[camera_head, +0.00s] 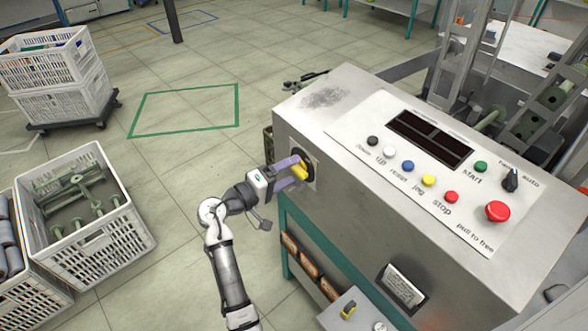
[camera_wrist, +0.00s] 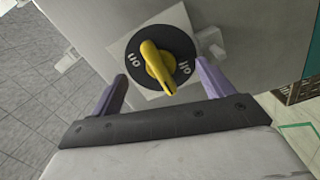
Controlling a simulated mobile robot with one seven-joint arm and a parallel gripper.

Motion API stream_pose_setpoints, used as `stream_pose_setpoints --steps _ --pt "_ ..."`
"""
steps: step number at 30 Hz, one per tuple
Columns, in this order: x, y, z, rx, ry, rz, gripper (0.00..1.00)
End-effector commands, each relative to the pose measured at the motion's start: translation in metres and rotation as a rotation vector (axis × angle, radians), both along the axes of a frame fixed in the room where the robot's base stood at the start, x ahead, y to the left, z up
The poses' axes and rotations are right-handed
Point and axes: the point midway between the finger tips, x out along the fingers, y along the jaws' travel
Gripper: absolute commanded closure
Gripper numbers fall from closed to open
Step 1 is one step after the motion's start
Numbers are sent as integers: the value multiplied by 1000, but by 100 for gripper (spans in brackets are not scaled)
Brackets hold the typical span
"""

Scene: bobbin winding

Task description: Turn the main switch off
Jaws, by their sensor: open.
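The main switch is a yellow knob (camera_wrist: 157,65) on a black disc (camera_wrist: 180,45), set in a pale plate on the side of the grey machine cabinet. The disc reads "on" at left and "off" at right in the wrist view. The knob lies tilted between the labels, its dark-marked end pointing down and slightly right. In the head view the yellow knob (camera_head: 299,173) shows between the purple fingers. My gripper (camera_head: 297,170) is open, with one finger on either side of the knob; it also shows in the wrist view (camera_wrist: 162,75). I cannot tell whether either finger touches it.
The cabinet top carries a control panel (camera_head: 365,118) with coloured buttons, a red stop knob (camera_head: 497,211) and a black selector (camera_head: 510,180). A white crate of bobbins (camera_head: 135,235) stands at left. Stacked crates (camera_head: 62,103) stand behind it. Floor between crates and cabinet is clear.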

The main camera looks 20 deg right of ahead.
Motion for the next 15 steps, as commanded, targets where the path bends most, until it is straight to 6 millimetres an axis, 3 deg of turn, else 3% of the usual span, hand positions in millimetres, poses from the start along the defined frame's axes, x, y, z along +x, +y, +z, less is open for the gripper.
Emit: stream_pose_setpoints --steps 9,15 --pt "-11 45 -1 2 2 4 18" --pt "-16 62 -1 1 2 2 18"
